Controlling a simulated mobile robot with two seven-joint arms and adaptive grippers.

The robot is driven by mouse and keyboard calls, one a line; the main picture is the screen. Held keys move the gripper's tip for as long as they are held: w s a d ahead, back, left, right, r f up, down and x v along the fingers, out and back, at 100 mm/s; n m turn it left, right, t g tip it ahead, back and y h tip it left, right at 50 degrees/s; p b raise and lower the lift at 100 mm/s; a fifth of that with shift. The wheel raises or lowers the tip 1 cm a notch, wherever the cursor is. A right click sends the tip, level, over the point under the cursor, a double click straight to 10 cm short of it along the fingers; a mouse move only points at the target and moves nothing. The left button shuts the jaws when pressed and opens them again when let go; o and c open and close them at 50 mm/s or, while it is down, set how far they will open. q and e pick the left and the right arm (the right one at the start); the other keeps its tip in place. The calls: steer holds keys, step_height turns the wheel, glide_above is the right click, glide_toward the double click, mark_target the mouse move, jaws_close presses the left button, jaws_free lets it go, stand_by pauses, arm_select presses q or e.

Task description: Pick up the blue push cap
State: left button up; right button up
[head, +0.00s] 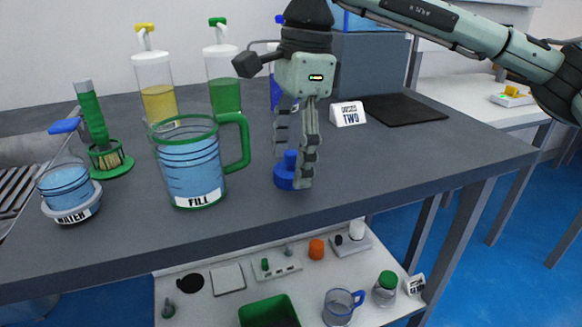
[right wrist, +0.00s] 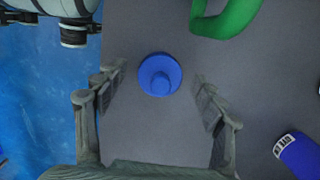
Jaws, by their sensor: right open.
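The blue push cap (head: 286,176) is a round disc with a knob on top, standing upright on the dark grey table. In the right wrist view the cap (right wrist: 160,75) lies between and a little beyond the fingertips. My right gripper (head: 296,182) points down over the cap, with its fingers partly hiding it in the head view. The gripper (right wrist: 157,88) is open, with a gap between each finger and the cap in the right wrist view. My left gripper is not in view.
A jug marked FILL (head: 193,166) with a green handle stands left of the gripper. Pump bottles with yellow (head: 159,104) and green (head: 224,96) liquid stand behind. A sign reading TWO (head: 348,114) stands behind right.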

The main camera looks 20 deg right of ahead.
mark_target(291, 152)
steer(key=shift+c, duration=0.3)
steer(key=c, duration=0.9)
steer(key=shift+o, duration=0.2)
steer(key=shift+r, duration=0.15)
step_height(291, 152, up, 10)
steer(key=shift+f, duration=0.1)
